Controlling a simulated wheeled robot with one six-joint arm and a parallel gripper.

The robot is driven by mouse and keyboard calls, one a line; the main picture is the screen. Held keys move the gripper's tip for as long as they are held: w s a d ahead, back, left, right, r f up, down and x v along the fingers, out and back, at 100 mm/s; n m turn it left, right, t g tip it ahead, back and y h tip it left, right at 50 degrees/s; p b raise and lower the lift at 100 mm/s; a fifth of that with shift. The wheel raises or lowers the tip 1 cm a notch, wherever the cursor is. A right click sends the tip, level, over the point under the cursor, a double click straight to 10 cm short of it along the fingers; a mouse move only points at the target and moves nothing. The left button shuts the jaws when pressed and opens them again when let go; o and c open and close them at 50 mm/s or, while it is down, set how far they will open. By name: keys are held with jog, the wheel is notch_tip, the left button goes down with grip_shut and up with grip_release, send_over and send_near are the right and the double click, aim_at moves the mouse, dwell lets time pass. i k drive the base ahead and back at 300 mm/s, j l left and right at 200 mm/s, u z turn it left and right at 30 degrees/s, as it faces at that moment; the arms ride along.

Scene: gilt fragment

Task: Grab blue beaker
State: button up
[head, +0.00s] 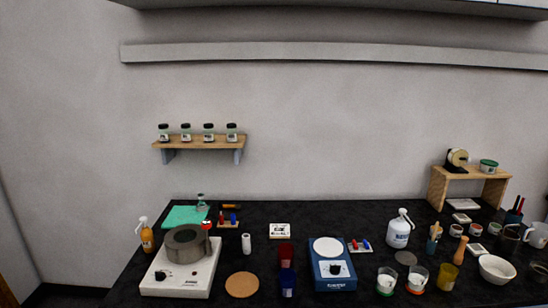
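A dark blue beaker (287,282) stands upright near the front edge of the black bench, at the lower middle of the head view. A dark red beaker (286,254) stands right behind it. The blue beaker is between a round cork mat (242,285) on its left and a blue device with a white round plate (331,270) on its right. My gripper is not in view.
A white hotplate with a grey ring-shaped block (186,245) stands at the left. Two glass beakers (387,281), a yellow cup (447,277) and a white bowl (496,269) stand at the right. A wall shelf with several jars (198,143) hangs above. The bench behind the red beaker is fairly clear.

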aim_at(287, 276)
jog(key=i+j, duration=0.25)
jog(key=i, duration=0.25)
jog(key=i+j, duration=0.3)
jog(key=i, duration=0.2)
